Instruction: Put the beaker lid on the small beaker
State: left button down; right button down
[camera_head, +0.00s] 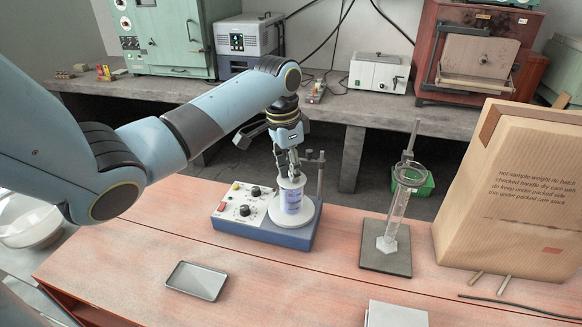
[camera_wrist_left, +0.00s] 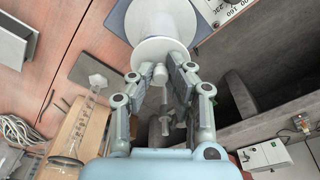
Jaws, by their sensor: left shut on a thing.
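The small beaker (camera_head: 292,203), clear with a bluish marking, stands upright on the round white top of a blue stirrer (camera_head: 265,236). The beaker lid (camera_head: 291,181) is a pale disc with a knob, level at the beaker's mouth; whether it rests on the rim or hovers just above, I cannot tell. My left gripper (camera_head: 289,165) points down, shut on the lid's knob. In the left wrist view the lid (camera_wrist_left: 158,50) sits between the fingertips of my left gripper (camera_wrist_left: 160,75) and hides the beaker's mouth. My right gripper is in neither view.
A thin rod (camera_head: 320,174) rises behind the stirrer. A tall glass cylinder (camera_head: 398,210) stands on a dark plate to the right, beside a large brown package (camera_head: 520,190). A metal tray (camera_head: 196,281) lies front left.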

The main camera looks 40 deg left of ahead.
pick_arm(q)
jog(key=shift+f, duration=0.2)
dwell(0.5)
jog(key=c, duration=0.8)
grip_release()
jog(key=shift+r, duration=3.5)
